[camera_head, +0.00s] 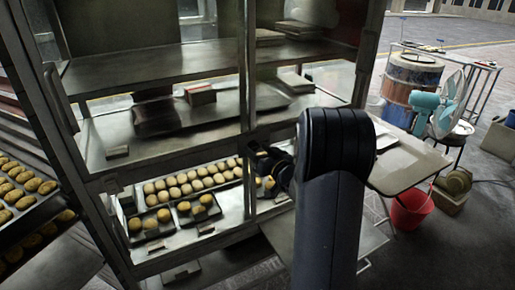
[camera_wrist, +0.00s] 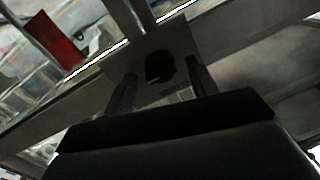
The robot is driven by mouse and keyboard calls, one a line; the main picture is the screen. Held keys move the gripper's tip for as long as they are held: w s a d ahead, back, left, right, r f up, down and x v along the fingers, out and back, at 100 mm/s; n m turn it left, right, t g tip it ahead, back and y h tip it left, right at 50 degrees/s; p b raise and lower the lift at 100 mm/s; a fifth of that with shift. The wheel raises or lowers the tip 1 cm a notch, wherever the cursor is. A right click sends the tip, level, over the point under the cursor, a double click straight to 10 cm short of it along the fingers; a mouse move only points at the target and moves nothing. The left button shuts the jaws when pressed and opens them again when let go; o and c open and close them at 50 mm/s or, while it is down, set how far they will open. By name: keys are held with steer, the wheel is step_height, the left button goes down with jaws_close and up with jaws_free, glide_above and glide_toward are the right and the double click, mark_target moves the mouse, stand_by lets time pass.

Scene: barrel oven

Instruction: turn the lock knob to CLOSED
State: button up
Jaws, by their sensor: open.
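The lock knob (camera_wrist: 160,66) is a dark, rounded knob on a grey plate (camera_wrist: 178,45) in the wrist view. A small pale label (camera_wrist: 178,96) sits below it; its lettering is too small to read, so I cannot tell the knob's setting. My gripper (camera_wrist: 162,76) is open, with one finger on each side of the knob in the picture. I cannot tell whether the fingers touch it. In the head view my gripper (camera_head: 262,158) is at the front post of the metal shelf cabinet (camera_head: 245,75), and the knob is not clearly visible there.
Trays of round buns (camera_head: 190,182) stand on the cabinet's lower shelf. More buns lie on a rack (camera_head: 25,190) at far left. A side table (camera_head: 408,165), red bucket (camera_head: 410,210), teal fan (camera_head: 437,105) and blue-banded drum (camera_head: 408,88) stand to the right.

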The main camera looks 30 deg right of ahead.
steer(key=shift+w, duration=0.35)
steer(key=shift+c, duration=0.3)
steer(key=c, duration=0.9)
steer(key=shift+o, duration=0.2)
